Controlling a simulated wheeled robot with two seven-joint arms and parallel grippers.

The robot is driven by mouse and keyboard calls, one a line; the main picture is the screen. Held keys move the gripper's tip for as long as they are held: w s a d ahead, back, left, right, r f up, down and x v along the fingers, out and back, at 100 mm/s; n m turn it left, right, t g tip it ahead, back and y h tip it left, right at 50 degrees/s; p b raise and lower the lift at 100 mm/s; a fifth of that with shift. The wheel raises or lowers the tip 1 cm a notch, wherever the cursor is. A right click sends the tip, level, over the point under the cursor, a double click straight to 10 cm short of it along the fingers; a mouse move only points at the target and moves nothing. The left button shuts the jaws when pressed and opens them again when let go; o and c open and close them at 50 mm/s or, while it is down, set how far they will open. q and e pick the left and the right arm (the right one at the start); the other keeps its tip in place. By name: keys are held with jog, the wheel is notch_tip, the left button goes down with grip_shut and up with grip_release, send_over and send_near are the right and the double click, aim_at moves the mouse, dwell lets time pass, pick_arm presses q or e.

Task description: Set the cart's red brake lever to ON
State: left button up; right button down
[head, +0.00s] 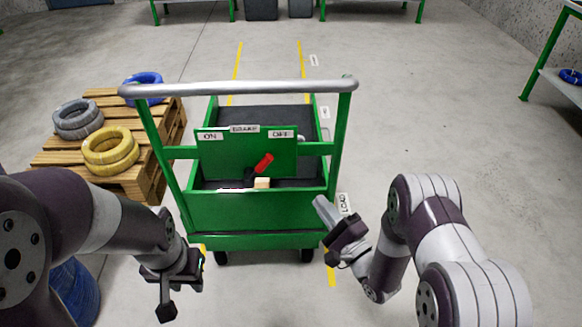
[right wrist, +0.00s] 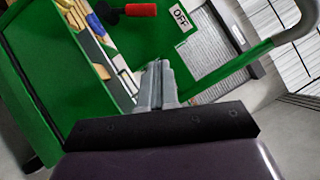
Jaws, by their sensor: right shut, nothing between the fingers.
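The green cart (head: 258,211) stands in the middle of the head view, with a silver push handle (head: 240,88). Its upright brake panel (head: 225,153) has an ON label (head: 210,136) at left and an OFF label (head: 281,134) at right. The red brake lever (head: 264,163) leans up and right, toward OFF; its red grip also shows in the right wrist view (right wrist: 141,10). My right gripper (head: 324,209) is shut and empty, beside the cart's near right corner, apart from the lever. My left gripper (head: 178,298) hangs low before the cart's left side; its jaw opening is unclear.
A wooden pallet (head: 95,168) at left holds yellow (head: 110,147), grey (head: 78,118) and blue (head: 144,82) cable coils. A small wooden block (head: 262,183) shows below the lever.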

aim_at(259, 166)
jog(key=shift+w, duration=0.1)
jog(key=a+b+x, duration=0.1)
jog(key=x, duration=0.5)
jog(key=s+a+b+x, duration=0.1)
jog(key=x, duration=0.5)
jog(key=shift+a+r+b, duration=0.25)
jog(key=shift+r+b, duration=0.05)
jog(key=shift+r, duration=0.2)
